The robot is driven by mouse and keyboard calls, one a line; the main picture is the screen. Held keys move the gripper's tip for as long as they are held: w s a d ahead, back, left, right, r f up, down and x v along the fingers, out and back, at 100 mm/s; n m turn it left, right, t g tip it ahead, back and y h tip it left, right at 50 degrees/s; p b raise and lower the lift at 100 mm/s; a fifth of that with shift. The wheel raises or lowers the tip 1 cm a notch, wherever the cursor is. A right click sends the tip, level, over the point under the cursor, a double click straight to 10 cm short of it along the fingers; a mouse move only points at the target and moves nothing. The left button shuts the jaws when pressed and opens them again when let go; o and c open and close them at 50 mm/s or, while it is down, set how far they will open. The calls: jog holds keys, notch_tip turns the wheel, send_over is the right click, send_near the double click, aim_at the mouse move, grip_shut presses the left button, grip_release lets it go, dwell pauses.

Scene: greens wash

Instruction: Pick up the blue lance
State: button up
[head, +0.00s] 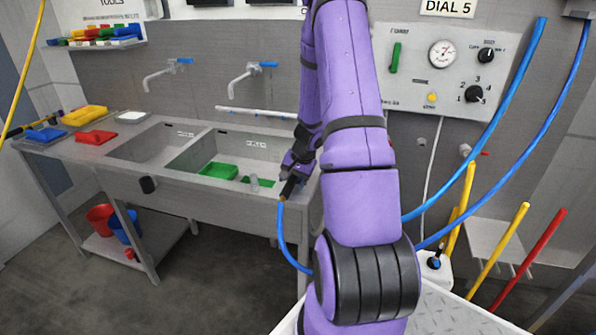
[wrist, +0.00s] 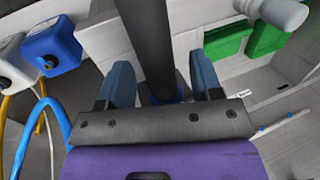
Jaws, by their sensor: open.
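The blue lance shows in the head view as a short dark rod (head: 288,188) with a brass-coloured end and a blue hose hanging from it, in front of the right sink. In the wrist view it is a thick dark tube (wrist: 147,40) with a blue ring at its lower end. My gripper (head: 295,172) is at the lance, just in front of the sink edge. In the wrist view my gripper (wrist: 162,78) is open, with one blue finger on each side of the tube. I cannot tell whether either finger touches it. My arm hides part of the sink and wall.
The steel double sink (head: 148,178) holds green trays (head: 218,170). Taps (head: 247,78) stick out above it. A yellow tray (head: 84,115) and red tray (head: 95,137) lie on the left counter. Blue hoses (head: 480,128) hang at right, near coloured poles (head: 500,247).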

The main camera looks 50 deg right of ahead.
jog(key=shift+c, duration=0.3)
jog(key=c, duration=0.7)
jog(key=shift+o, duration=0.2)
jog(key=shift+r, duration=0.15)
